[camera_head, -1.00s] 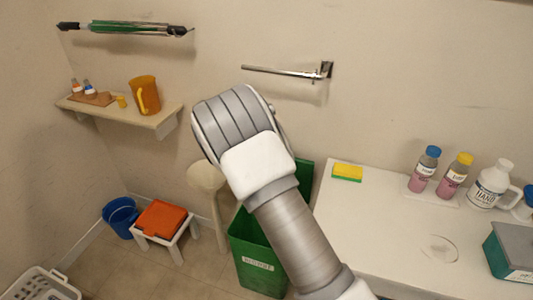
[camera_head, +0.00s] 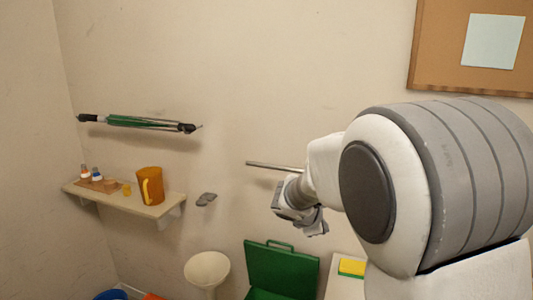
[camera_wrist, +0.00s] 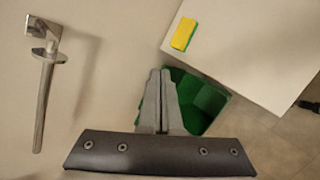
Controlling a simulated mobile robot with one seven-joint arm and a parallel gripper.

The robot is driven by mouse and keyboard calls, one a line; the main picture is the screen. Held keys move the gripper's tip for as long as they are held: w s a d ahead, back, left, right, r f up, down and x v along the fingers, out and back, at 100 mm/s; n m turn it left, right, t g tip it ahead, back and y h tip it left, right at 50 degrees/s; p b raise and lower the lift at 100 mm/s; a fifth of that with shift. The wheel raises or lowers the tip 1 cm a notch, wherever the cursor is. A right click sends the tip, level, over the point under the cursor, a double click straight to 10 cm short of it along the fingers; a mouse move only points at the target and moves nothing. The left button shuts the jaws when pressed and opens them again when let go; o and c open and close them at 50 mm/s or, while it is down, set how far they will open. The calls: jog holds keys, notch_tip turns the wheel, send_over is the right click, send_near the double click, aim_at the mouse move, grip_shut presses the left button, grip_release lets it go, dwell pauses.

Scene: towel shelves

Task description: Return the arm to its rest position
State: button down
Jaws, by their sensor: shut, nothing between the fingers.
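My gripper (camera_wrist: 160,74) shows in the wrist view with its two grey fingers together and nothing between them. In the head view my arm fills the right side, and the end of the arm (camera_head: 300,208) is folded out to the left, just below the towel bar (camera_head: 274,166). I cannot make out the fingertips there. In the wrist view the fingers point over the open green bin (camera_wrist: 206,103), apart from the wall bar (camera_wrist: 43,100) at left.
A white counter (camera_wrist: 250,58) with a yellow-green sponge (camera_wrist: 183,33) lies beside the bin. A wall shelf (camera_head: 125,199) at left holds an orange pitcher (camera_head: 150,185) and small bottles. A white stand (camera_head: 207,269) is left of the bin. A corkboard (camera_head: 430,50) hangs at upper right.

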jog(key=s+r+m+g+y, duration=0.1)
jog(key=s+r+m+y, duration=0.1)
jog(key=s+m, duration=0.6)
jog(key=s+r+m+y, duration=0.3)
jog(key=s+m, duration=0.6)
jog(key=s, duration=1.4)
jog(key=shift+a+r+g+y, duration=0.15)
jog(key=shift+r+g+y, duration=0.2)
jog(key=shift+r, duration=0.3)
jog(key=shift+s, duration=0.1)
